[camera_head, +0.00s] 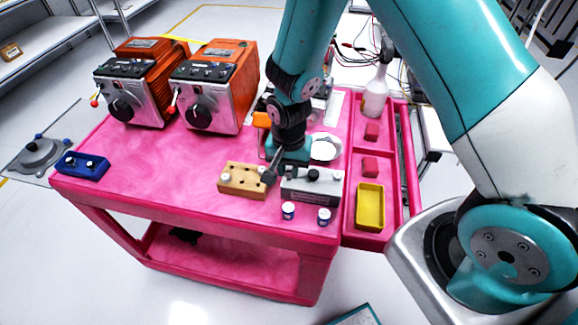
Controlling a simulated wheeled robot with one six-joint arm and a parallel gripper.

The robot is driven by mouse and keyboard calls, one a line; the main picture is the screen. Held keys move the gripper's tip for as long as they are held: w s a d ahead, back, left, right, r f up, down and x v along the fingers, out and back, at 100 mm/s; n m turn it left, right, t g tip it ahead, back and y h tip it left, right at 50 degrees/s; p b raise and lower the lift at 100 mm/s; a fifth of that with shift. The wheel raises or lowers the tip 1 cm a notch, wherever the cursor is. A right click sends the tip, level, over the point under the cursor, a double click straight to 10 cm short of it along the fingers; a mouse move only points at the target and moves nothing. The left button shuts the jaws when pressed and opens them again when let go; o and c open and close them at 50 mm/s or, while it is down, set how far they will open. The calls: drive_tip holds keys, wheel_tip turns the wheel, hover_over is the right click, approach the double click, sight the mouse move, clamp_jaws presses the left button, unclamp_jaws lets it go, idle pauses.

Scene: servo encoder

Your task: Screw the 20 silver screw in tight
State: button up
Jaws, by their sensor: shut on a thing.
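My gripper (269,176) points down at the right end of a tan block (240,180) with several holes, on the pink cart (160,175). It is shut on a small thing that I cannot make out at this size. A grey block (312,186) with dark knobs on top stands just right of the fingers. A small white piece (226,177) shows on the left of the tan block. I cannot pick out a silver screw for certain. The arm and fingers hide part of the area between the blocks.
Two orange machines (219,88) stand at the back left, and a blue block (82,165) is at the left edge. Two small white-and-blue jars (288,211) are in front. A spray bottle (375,95) and yellow tray (370,206) are right. The left-middle cart top is clear.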

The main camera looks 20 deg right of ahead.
drive_tip(key=shift+f+b, duration=0.5)
drive_tip(key=shift+f, duration=0.2)
drive_tip(key=shift+o, duration=1.2)
drive_tip(key=c, duration=0.3)
drive_tip(key=m, duration=0.6)
drive_tip(key=shift+m, duration=0.3)
drive_tip(key=shift+c, duration=0.2)
drive_tip(key=m, duration=1.1)
drive_tip(key=shift+w, duration=0.1)
drive_tip(key=m, duration=0.6)
drive_tip(key=shift+m, duration=0.3)
clamp_jaws()
drive_tip(key=o, duration=0.6)
unclamp_jaws()
drive_tip(key=shift+f, duration=0.1)
